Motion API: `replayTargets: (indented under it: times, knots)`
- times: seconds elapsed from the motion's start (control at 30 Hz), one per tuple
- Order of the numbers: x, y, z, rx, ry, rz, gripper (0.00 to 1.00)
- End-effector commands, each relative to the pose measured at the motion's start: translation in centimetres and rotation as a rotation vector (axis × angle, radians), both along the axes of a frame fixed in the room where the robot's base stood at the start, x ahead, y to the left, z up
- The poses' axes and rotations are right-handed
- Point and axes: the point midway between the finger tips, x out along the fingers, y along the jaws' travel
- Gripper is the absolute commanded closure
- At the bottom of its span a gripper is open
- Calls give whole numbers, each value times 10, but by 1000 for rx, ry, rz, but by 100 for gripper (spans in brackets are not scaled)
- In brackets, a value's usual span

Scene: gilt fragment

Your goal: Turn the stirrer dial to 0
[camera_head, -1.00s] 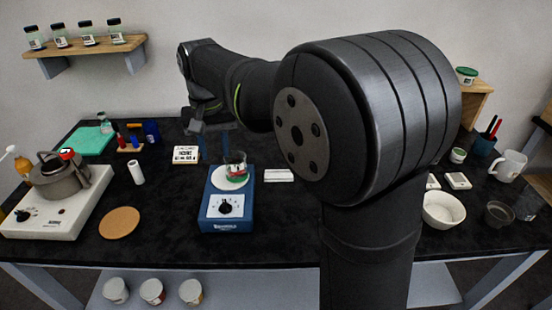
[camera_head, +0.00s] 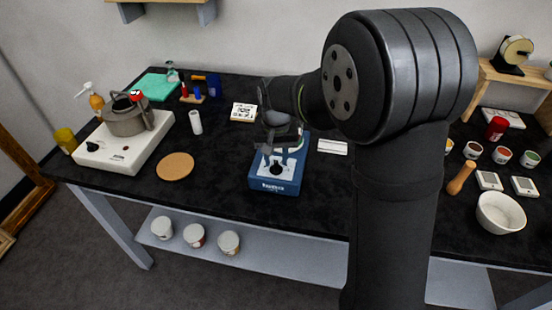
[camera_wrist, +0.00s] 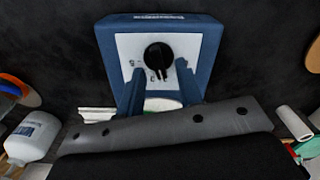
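The blue stirrer (camera_head: 262,186) stands near the middle of the black table. Its round black dial (camera_head: 277,170) sits on a white front panel. In the wrist view the dial (camera_wrist: 158,57) appears upside down, with a pale pointer mark toward the picture's bottom and printed figures (camera_wrist: 135,64) beside it; I cannot read the exact setting. My gripper (camera_wrist: 160,66) is open, its two blue fingers on either side of the panel with their tips near the dial and apart from each other. Contact with the dial is not visible. In the head view my gripper (camera_head: 279,158) hangs over the stirrer and hides most of its top plate.
A kettle (camera_head: 124,116) sits on a white hot plate (camera_head: 120,152) at left. A white bowl (camera_head: 499,212) is at right. The table in front of the stirrer is clear.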

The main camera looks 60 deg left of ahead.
Motion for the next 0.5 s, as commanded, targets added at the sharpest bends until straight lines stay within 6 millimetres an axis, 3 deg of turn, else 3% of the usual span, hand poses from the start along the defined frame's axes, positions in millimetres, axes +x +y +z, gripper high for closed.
replayTargets:
  times: [0.37, 0.5]
  knots:
    - [0, 0, -7, 0, 0, 0, 67]
    - [0, 0, -7, 0, 0, 0, 91]
